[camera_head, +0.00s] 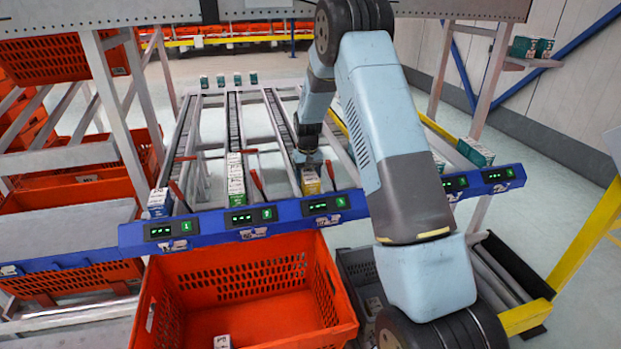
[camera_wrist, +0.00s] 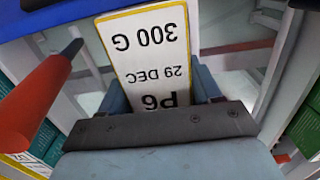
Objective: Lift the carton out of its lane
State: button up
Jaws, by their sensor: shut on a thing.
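The carton (camera_head: 311,181) has yellow sides and a white top, and sits at the front end of the third lane, just behind the blue rail. My gripper (camera_head: 309,160) reaches down onto it from above. In the wrist view the carton's white face (camera_wrist: 150,52), printed "300 G", "29 DEC" and "P6", stands between the fingers of my gripper (camera_wrist: 160,92), which is shut on it. The fingertips are partly hidden. I cannot tell whether the carton's underside touches the lane.
Red levers (camera_head: 258,182) rise beside the lanes. A row of white-and-green cartons (camera_head: 236,180) fills the second lane's front, and a blue-and-white carton (camera_head: 159,202) stands in the first. The blue rail (camera_head: 285,216) carries lit displays. An orange tote (camera_head: 240,285) stands below it, holding a small carton (camera_head: 222,341).

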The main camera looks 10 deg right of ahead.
jog(key=c, duration=0.3)
notch_tip(320, 180, up, 12)
jog(key=shift+f, duration=0.2)
dwell(0.4)
jog(key=s, duration=2.7)
